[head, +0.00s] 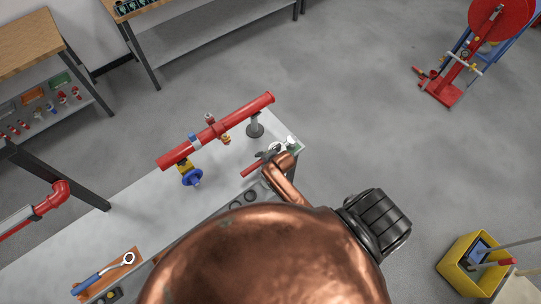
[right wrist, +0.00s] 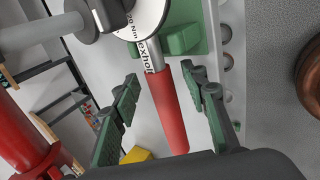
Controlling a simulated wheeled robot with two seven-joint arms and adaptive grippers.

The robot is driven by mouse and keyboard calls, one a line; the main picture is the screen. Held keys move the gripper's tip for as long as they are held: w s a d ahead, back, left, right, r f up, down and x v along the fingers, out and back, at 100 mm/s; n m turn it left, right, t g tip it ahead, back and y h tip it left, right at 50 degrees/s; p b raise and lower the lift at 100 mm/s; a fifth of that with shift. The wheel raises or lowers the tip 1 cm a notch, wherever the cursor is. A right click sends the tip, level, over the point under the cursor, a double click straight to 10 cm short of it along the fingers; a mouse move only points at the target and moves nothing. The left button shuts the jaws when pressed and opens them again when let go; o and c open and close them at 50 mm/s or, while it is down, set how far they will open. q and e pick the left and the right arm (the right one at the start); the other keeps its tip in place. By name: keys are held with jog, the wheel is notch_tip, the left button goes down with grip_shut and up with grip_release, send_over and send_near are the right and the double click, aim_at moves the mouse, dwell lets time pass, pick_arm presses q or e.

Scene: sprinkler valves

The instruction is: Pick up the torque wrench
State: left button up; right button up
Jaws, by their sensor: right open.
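The torque wrench lies near the right end of the workbench. Its red handle (head: 252,168) shows in the head view, with a pale round dial beyond my gripper. In the right wrist view the red handle (right wrist: 170,108) runs between my right gripper's fingers, and a white dial marked Nm (right wrist: 140,18) is at the top. A green support (right wrist: 185,38) is by the dial end. My right gripper (right wrist: 167,103) is open, with green pads apart on either side of the handle; it is also at the wrench in the head view (head: 268,158). My left gripper is not in view.
A red pipe (head: 215,132) with valves stands on the workbench (head: 130,210) just behind the wrench. A blue-handled wrench (head: 103,274) lies on an orange mat at the lower left. A yellow bucket (head: 470,267) stands on the floor at right.

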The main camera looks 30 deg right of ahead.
jog(key=shift+w+f, duration=0.25)
jog(key=shift+f, duration=0.15)
jog(key=shift+c, duration=0.7)
grip_shut()
jog(key=shift+w+r, duration=0.1)
